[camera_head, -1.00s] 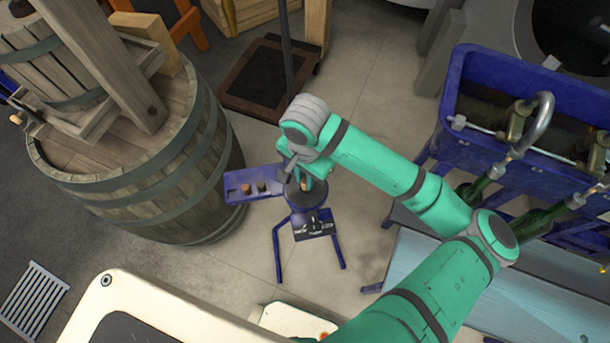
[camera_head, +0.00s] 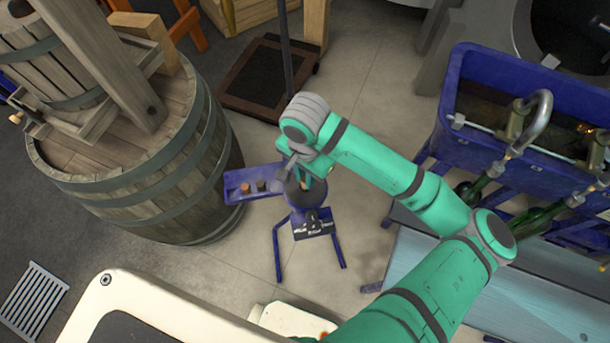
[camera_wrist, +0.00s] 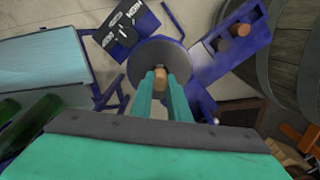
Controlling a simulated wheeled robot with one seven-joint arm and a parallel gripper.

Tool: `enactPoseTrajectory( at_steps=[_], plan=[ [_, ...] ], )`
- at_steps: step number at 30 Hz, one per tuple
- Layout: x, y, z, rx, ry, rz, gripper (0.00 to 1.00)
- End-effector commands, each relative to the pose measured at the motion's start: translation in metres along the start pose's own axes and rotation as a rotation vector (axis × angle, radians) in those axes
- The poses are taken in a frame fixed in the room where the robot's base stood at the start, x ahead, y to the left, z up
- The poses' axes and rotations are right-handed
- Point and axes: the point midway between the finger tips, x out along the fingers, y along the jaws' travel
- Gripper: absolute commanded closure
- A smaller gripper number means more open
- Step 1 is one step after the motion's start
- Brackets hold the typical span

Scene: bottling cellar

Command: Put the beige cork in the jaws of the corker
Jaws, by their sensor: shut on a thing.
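The beige cork (camera_wrist: 159,75) is between the two green fingertips of my gripper (camera_wrist: 160,84) in the wrist view. The blue floor corker (camera_head: 305,194) stands below my wrist in the head view, with its dark round disc (camera_wrist: 155,53) showing in the wrist view. My fingertips and the cork are over this disc. I cannot tell how high above it they are. The corker's jaws are hidden behind my fingers and cork.
A blue side tray (camera_head: 236,184) at the corker holds other corks, one brown (camera_wrist: 241,30) and one dark. A large barrel (camera_head: 150,170) stands close on the left. A blue bottle filler (camera_head: 480,75) with green bottles and a light blue bench (camera_head: 450,265) are on the right.

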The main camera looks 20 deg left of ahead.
Motion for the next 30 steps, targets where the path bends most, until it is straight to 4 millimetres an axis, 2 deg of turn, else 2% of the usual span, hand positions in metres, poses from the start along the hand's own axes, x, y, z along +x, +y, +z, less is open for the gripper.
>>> enactPoseTrajectory(
  at_steps=[30],
  plan=[
    [0.014,0.0,0.0,0.0,-0.001,0.0,1.0]
  ],
)
